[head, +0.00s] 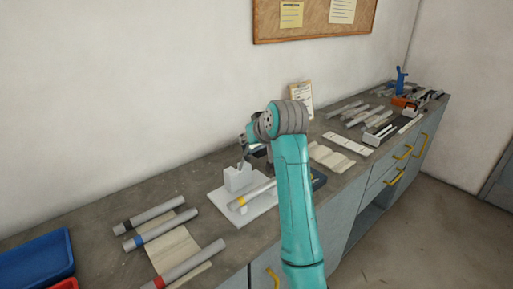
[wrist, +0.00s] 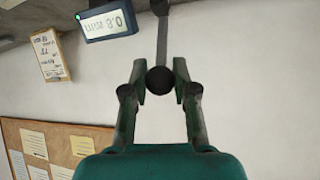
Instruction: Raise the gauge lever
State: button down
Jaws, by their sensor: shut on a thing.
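The gauge lever (wrist: 162,40) is a grey bar that ends in a dark round knob (wrist: 160,80) in the wrist view. My gripper (wrist: 160,78) has its two fingers on either side of this knob and is shut on it. A small display (wrist: 106,22) with a green light shows upside down beside the lever; I cannot read its number surely. In the head view the gauge jig's white block (head: 238,179) stands on a pale base plate (head: 222,205), beside a grey tube with a yellow band (head: 242,201). My arm hides much of the gripper and lever there.
Loose banded tubes (head: 165,235) lie on the counter at front left, near a blue tray (head: 38,262). More tubes, cards and a blue tool (head: 401,80) sit at the far right. A cork board (head: 315,18) hangs on the wall behind.

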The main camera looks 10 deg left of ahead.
jog(key=shift+w+a+r, duration=0.3)
jog(key=shift+w+a, duration=0.2)
jog(key=shift+a, duration=0.3)
jog(key=c, duration=0.9)
grip_release()
jog(key=shift+a, duration=0.1)
jog(key=shift+s+d+r, duration=0.15)
jog(key=shift+s+d, duration=0.05)
jog(key=shift+d, duration=0.1)
jog(key=v, duration=1.1)
